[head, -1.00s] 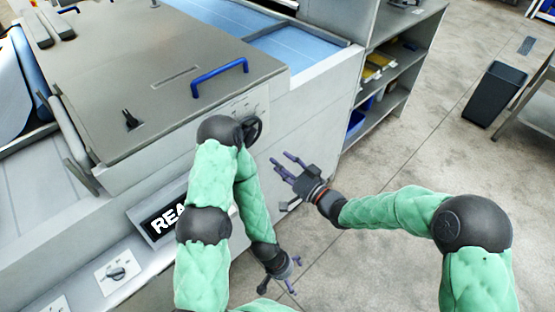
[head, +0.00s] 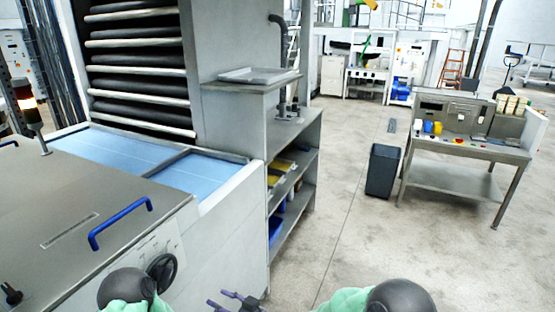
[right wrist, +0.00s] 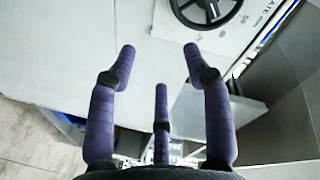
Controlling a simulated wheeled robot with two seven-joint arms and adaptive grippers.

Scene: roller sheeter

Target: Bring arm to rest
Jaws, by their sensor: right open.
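My right gripper (head: 230,299) shows at the bottom edge of the head view, in front of the machine's side panel. In the right wrist view its purple fingers (right wrist: 160,62) are spread with nothing between them. They point at the pale machine panel, apart from the black handwheel (right wrist: 208,10). My left gripper is out of the head view; only a dark joint and a bit of green sleeve of that arm show at the bottom left. The sheeter (head: 60,225) has a grey lid with a blue handle (head: 120,222), and the handwheel (head: 163,272) sits on its side.
A shelf unit (head: 313,140) with bins adjoins the machine. A dark waste bin (head: 382,170) stands on the floor, with a steel workbench (head: 455,185) to its right.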

